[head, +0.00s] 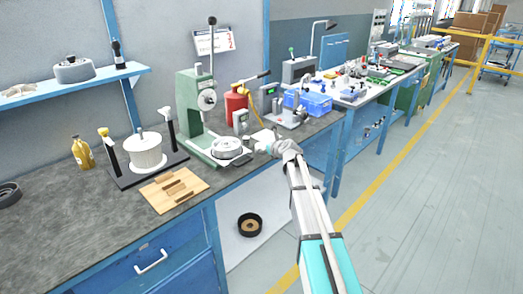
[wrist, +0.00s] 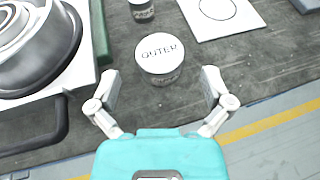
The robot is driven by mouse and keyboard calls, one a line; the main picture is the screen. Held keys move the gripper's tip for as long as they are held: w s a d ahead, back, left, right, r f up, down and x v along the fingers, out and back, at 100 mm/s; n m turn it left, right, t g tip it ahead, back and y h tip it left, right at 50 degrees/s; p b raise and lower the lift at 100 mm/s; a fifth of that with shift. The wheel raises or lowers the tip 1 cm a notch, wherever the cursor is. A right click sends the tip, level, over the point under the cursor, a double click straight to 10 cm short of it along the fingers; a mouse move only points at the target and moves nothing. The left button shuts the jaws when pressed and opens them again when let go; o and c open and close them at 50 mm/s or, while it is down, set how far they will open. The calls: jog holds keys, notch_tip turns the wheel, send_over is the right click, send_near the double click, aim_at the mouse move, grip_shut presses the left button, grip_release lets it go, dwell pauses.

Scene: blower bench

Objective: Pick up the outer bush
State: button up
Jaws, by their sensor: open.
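The outer bush (wrist: 160,52) is a short round piece with a white top lettered "OUTER" and a darker side. It stands upright on the dark grey bench top in the wrist view. My gripper (wrist: 160,90) is open and empty, its two fingers spread left and right on the near side of the bush. I see no finger touching it. In the head view my gripper (head: 266,146) is over the bench's front edge, right of the green press. I cannot pick out the bush there.
A smaller round piece (wrist: 142,10) stands beyond the bush, with a white card (wrist: 216,14) bearing a circle to its right. A large metal round part (wrist: 40,45) and a dark bar are close on the left. The green press (head: 195,105) and blue bin (head: 312,103) stand nearby.

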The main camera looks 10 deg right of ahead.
aim_at(260, 145)
jog(key=shift+b+x, duration=0.65)
jog(key=shift+x, duration=1.55)
jog(key=c, duration=1.3)
jog(key=shift+r, duration=0.15)
notch_tip(260, 145, up, 3)
jog(key=p, duration=0.3)
jog(key=s+r+p, duration=0.3)
jog(key=s, duration=0.1)
jog(key=s+a+r+p, duration=0.1)
jog(key=s+r+p, duration=0.2)
jog(key=s, duration=0.2)
jog(key=s+a+r+p, duration=0.1)
jog(key=s+r+p, duration=0.2)
jog(key=s+p, duration=0.1)
jog(key=shift+s+r, duration=0.4)
jog(key=shift+s, duration=0.1)
